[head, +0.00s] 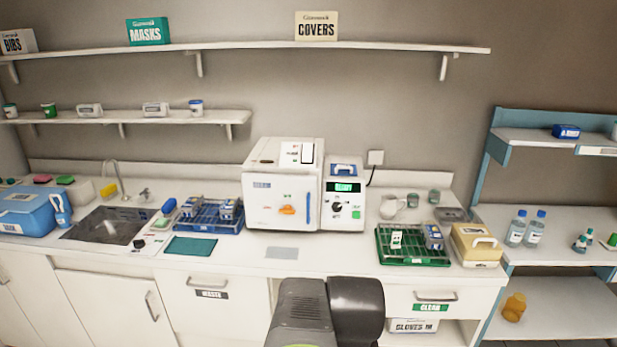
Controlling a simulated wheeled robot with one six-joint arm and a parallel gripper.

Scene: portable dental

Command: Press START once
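A white tabletop machine (281,205) stands on the counter with its front door closed. The door has an orange handle (287,210) and a blue vertical bar (308,207). On its right is a control panel (328,222) with a lit green display (344,187), a black knob (337,207) and a small green button (356,214). The lettering is too small to read, so I cannot confirm which control is START. My gripper is not in view; only a grey and black part of my arm shows at the bottom middle, in front of the counter and apart from the panel.
A blue rack (208,221) and a sink (108,228) are left of the machine. A green rack (414,258) and a tan box (478,243) are to its right. A grey plate (282,253) lies on the clear counter in front. Shelves (250,47) hang above.

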